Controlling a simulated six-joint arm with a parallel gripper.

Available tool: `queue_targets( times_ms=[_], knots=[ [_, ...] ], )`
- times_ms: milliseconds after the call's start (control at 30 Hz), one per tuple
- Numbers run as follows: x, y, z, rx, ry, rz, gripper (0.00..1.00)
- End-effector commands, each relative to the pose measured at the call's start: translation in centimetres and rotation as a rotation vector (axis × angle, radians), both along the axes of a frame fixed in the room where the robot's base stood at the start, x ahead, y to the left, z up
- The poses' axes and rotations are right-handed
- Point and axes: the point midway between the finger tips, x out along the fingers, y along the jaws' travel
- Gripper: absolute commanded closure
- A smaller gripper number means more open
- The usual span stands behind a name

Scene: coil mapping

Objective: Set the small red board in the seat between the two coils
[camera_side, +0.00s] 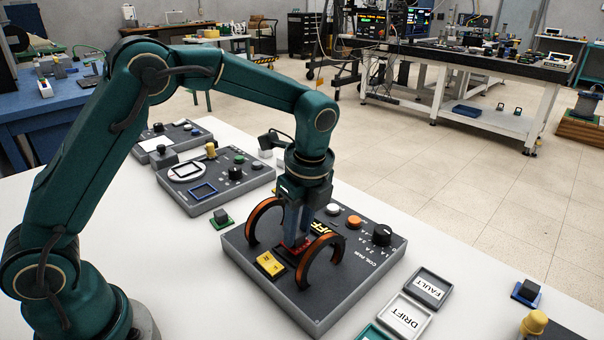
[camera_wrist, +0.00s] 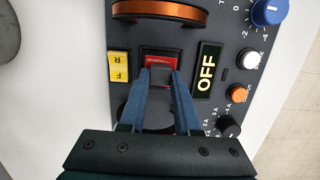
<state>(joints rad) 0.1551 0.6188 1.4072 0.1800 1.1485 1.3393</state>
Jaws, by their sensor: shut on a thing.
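The small red board (camera_wrist: 161,68) is between my fingertips, over the dark seat between the two coils. It also shows low between the coils in the side view (camera_side: 296,243). My gripper (camera_wrist: 160,80) points down and is shut on the board. I cannot tell whether the board's underside touches the seat. One copper coil (camera_side: 263,222) stands on the left and the other coil (camera_side: 321,262) on the right of my gripper. In the wrist view, one coil (camera_wrist: 160,12) shows at the top; the other is mostly hidden by my gripper.
The coil panel (camera_side: 240,250) carries a yellow F/R switch (camera_side: 270,264), an OFF display (camera_wrist: 206,70), and several knobs and buttons. DRIFT (camera_side: 405,317) and FAULT (camera_side: 428,287) plates lie at its right. Another grey panel (camera_side: 215,195) stands behind.

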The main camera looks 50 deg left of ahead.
Motion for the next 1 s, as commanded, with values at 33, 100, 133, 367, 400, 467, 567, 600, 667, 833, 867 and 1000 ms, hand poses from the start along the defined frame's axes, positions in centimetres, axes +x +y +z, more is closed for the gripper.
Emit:
queue_targets(
  times_ms=[33,100,133,367,400,467,567,600,667,833,867,1000],
  knots=[
    [0.01,0.00,0.02,0.000,0.000,0.000,1.00],
    [0.01,0.00,0.02,0.000,-0.001,0.000,1.00],
    [0.01,0.00,0.02,0.000,0.000,0.000,1.00],
    [0.01,0.00,0.01,0.000,0.000,0.000,1.00],
    [0.00,0.00,-0.02,0.000,0.000,0.000,1.00],
    [0.00,0.01,-0.09,0.000,0.000,0.000,1.00],
    [-0.01,0.00,-0.25,0.000,0.001,0.000,1.00],
    [-0.01,0.01,-0.33,0.000,0.000,0.000,1.00],
    [0.00,0.00,-0.45,0.000,0.000,0.000,1.00],
    [0.00,0.00,-0.62,0.000,0.000,0.000,1.00],
    [0.00,0.00,-0.62,0.000,0.000,0.000,1.00],
    [0.00,0.00,-0.61,0.000,0.000,0.000,1.00]
  ],
)
